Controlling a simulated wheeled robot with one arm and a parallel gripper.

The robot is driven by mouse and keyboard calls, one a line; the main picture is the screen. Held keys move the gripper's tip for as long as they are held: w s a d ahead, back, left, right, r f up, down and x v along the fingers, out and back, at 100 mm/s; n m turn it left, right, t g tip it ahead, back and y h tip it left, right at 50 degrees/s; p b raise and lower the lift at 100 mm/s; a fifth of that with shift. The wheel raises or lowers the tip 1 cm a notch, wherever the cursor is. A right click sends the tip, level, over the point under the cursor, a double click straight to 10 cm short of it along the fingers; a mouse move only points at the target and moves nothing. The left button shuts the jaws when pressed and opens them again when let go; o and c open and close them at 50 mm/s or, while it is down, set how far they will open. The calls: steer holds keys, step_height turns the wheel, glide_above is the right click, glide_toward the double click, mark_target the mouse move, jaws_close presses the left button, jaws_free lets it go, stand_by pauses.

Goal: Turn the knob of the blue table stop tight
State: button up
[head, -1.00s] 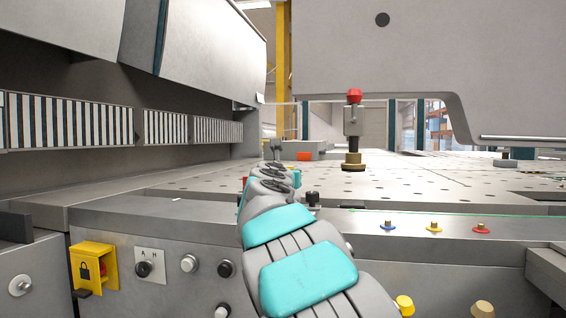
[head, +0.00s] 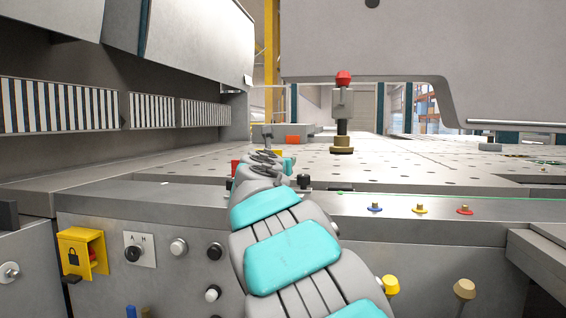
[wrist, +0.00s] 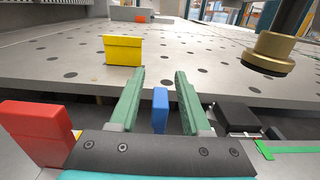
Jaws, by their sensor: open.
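A small upright blue block (wrist: 160,110), apparently the blue table stop, shows in the wrist view between and beyond the bases of my gripper's fingers. My gripper (wrist: 159,72) is open, its two green fingers apart and pointing forward over the table. I see no contact between fingers and block, and no knob on the block. In the head view, my arm hides the block and most of my gripper. A blue-ringed stud with a brass top (head: 375,207) stands on the front ledge, right of my arm.
A yellow block (wrist: 123,50) stands ahead on the perforated table (wrist: 200,60). A red block (wrist: 38,130) is close at left, and a black block (wrist: 236,118) at right. A brass-footed post (wrist: 268,55) rises at right. Yellow-ringed (head: 420,209) and red-ringed (head: 465,209) studs line the ledge.

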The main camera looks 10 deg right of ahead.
steer(key=shift+s, duration=0.1)
steer(key=shift+v, duration=3.8)
